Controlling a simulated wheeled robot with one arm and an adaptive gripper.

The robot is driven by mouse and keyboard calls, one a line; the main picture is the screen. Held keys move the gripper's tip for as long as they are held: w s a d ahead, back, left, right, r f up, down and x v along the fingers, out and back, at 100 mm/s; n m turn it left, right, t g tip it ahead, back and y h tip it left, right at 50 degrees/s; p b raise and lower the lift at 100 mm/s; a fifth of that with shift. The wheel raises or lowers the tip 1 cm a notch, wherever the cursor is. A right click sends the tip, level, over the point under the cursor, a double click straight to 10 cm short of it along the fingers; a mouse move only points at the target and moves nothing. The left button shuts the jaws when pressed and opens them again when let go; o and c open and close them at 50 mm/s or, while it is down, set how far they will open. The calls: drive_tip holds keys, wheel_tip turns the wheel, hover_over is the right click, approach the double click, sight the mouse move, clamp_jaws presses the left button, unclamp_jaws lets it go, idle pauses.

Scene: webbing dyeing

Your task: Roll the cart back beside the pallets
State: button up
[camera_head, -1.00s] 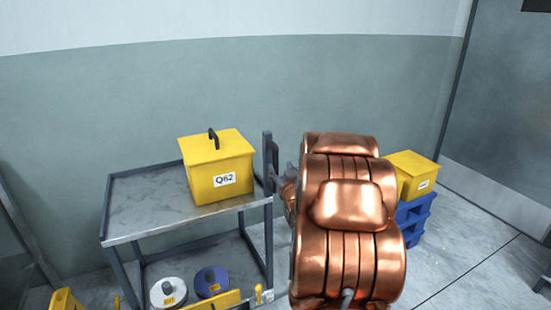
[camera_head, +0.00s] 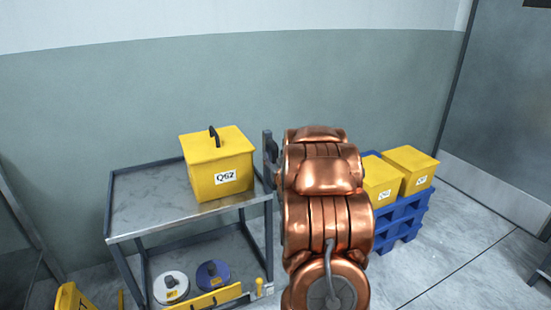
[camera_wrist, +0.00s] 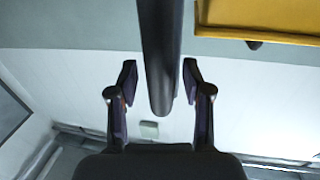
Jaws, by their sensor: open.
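The grey metal cart (camera_head: 135,232) stands against the wall at left, with an upper and a lower shelf. A dark upright handle (camera_head: 268,152) rises at its right end. In the wrist view a dark bar (camera_wrist: 160,45), seemingly this handle, lies between the fingers of my open gripper (camera_wrist: 159,82), with gaps on both sides. In the head view my copper arm hides most of the gripper. The blue pallets (camera_head: 408,222) are stacked on the floor to the right of the cart, partly behind my arm.
A yellow lidded box (camera_head: 218,165) marked Q62 sits on the cart top. A white spool (camera_head: 171,287) and a blue spool (camera_head: 213,275) lie below. Two yellow boxes (camera_head: 410,170) sit on the pallets. A yellow sign (camera_head: 72,298) stands front left. Floor at right is clear.

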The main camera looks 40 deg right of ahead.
drive_tip(key=shift+c, duration=0.2)
clamp_jaws()
idle(0.5)
